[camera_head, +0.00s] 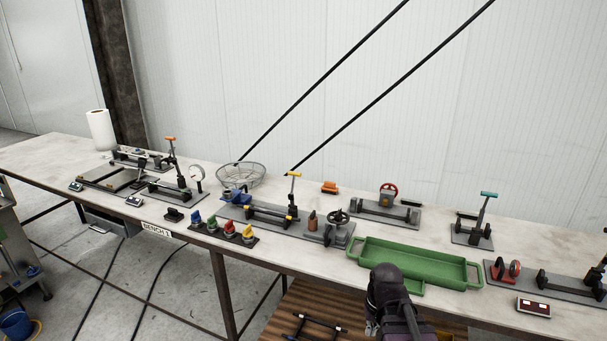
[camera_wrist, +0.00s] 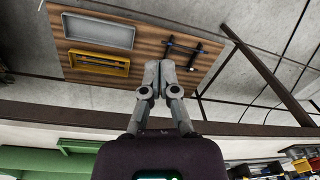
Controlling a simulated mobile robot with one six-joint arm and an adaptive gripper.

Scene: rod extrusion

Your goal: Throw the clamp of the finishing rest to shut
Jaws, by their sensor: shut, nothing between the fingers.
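Several fixtures with upright clamp levers stand on the bench in the head view. One has an orange handle (camera_head: 169,139) at the left, one a yellow-orange handle (camera_head: 294,175) in the middle, one a teal handle (camera_head: 489,195) at the right. All three levers stand up. I cannot tell which is the finishing rest's clamp. My gripper (camera_head: 371,328) is at the bottom of the head view, in front of the bench and apart from every clamp. In the wrist view my gripper (camera_wrist: 158,78) has its fingers together and empty, and no clamp can be made out.
A green tray (camera_head: 420,272) lies on the bench near my arm. Colored knobs (camera_head: 230,229), a handwheel (camera_head: 338,216) and a wire basket (camera_head: 240,176) crowd the bench. Below, a wooden platform (camera_wrist: 120,42) carries a grey tray (camera_wrist: 98,31) and a yellow tray (camera_wrist: 98,63).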

